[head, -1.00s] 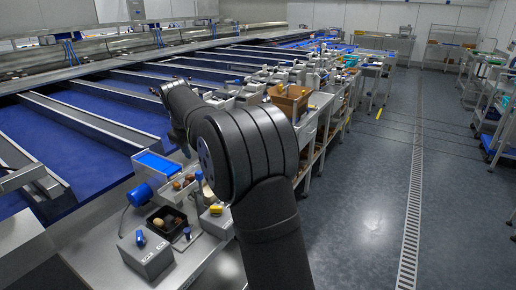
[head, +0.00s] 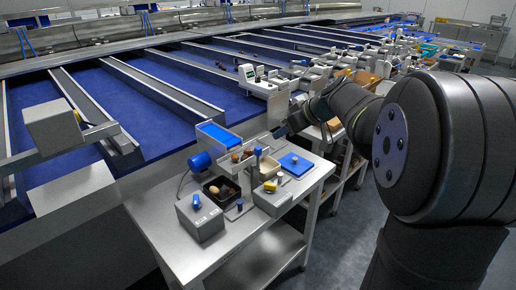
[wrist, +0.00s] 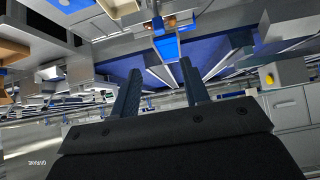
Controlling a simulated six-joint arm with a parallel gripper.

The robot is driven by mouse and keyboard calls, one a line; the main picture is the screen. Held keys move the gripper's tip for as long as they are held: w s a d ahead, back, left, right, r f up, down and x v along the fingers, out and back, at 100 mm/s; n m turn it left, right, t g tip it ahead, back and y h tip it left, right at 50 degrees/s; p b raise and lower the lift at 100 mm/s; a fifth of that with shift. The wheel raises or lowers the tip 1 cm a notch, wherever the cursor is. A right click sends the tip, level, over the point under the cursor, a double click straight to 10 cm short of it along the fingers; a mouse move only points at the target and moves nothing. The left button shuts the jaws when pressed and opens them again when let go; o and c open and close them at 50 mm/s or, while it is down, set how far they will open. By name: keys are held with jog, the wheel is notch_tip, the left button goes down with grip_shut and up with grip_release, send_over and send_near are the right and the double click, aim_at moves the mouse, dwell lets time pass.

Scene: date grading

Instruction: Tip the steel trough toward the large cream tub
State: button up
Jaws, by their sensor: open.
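The workbench at centre left in the head view carries a small grading station. A steel trough (head: 220,143) with a blue bed stands at its back, beside a blue motor; whether it is tilted I cannot tell. A cream tub (head: 270,168) stands just right of the trough, partly hidden by small parts in front. Brown dates lie between them. My gripper (wrist: 159,66) is open, with nothing between its two dark fingers in the wrist view. The blue bed shows beyond the fingertips, apart from them. In the head view my arm reaches in from the right, its end near the bench's back right.
A black tray (head: 221,189) with dates, a grey box (head: 200,218) and a blue pad (head: 296,164) share the steel bench (head: 256,235). Blue conveyor lanes (head: 180,88) run behind. More cluttered stations line the right.

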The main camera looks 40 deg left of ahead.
aim_at(258, 148)
jog(key=x, duration=1.6)
jog(key=shift+a+f, duration=0.15)
jog(key=shift+c, duration=0.4)
grip_shut()
